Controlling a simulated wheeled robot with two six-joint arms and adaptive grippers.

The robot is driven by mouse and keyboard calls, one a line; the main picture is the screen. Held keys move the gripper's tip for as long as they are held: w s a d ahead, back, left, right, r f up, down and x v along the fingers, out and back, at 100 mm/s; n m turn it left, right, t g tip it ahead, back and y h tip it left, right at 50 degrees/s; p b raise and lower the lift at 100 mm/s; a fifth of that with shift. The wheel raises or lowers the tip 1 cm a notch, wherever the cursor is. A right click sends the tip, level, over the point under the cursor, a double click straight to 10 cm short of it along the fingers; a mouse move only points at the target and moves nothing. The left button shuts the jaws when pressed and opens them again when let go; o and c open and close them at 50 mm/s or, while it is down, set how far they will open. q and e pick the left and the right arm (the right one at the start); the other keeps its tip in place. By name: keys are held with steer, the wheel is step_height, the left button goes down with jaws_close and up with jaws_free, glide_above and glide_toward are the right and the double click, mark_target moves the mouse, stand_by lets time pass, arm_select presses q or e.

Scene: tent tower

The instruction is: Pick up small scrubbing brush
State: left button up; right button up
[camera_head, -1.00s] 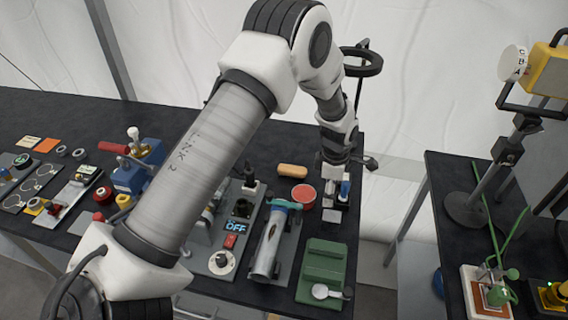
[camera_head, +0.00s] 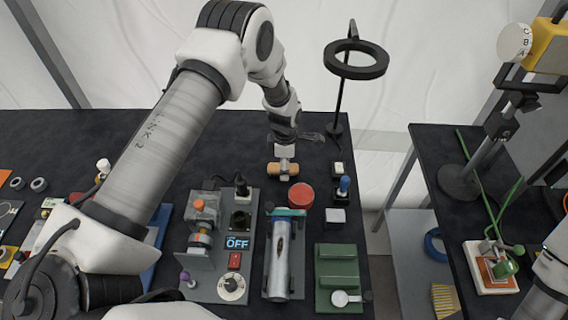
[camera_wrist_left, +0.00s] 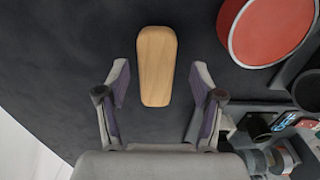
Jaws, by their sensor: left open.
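The small scrubbing brush shows as a wooden oblong block with rounded ends (camera_head: 272,169) on the dark table, near its back edge. Its bristles are not visible. In the left wrist view the brush (camera_wrist_left: 156,52) lies lengthwise between and slightly beyond the two fingers. My left gripper (camera_head: 284,172) points down over the brush and covers its middle in the head view. In the wrist view the left gripper (camera_wrist_left: 160,82) is open, with a finger on either side of the brush and clear gaps. The exact height above it is hard to tell. My right gripper is out of view.
A round red-topped container (camera_head: 300,196) stands close to the brush, front right. A ring lamp (camera_head: 356,59) rises behind. A blue-topped switch (camera_head: 344,188), a silver cylinder (camera_head: 280,259), a green block (camera_head: 338,278) and a control panel (camera_head: 230,285) stand nearer. Table left of the brush is bare.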

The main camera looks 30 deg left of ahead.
arm_select(q)
steer(key=shift+w+a+f, duration=0.1)
steer(key=shift+a+f, duration=0.25)
steer(key=shift+f, duration=0.2)
steer(key=shift+w+a+f, duration=0.1)
steer(key=shift+a+f, duration=0.2)
steer(key=shift+f, duration=0.25)
steer(key=shift+s+d+r, duration=0.1)
steer(key=shift+d+r, duration=0.1)
steer(key=shift+d, duration=0.05)
steer(key=shift+c, duration=1)
steer(key=shift+d+r, duration=0.1)
steer(key=shift+d, duration=0.1)
steer(key=c, duration=0.5)
steer(key=shift+s+d, duration=0.1)
steer(key=c, duration=0.5)
steer(key=shift+a, duration=0.2)
steer(key=shift+c, duration=0.3)
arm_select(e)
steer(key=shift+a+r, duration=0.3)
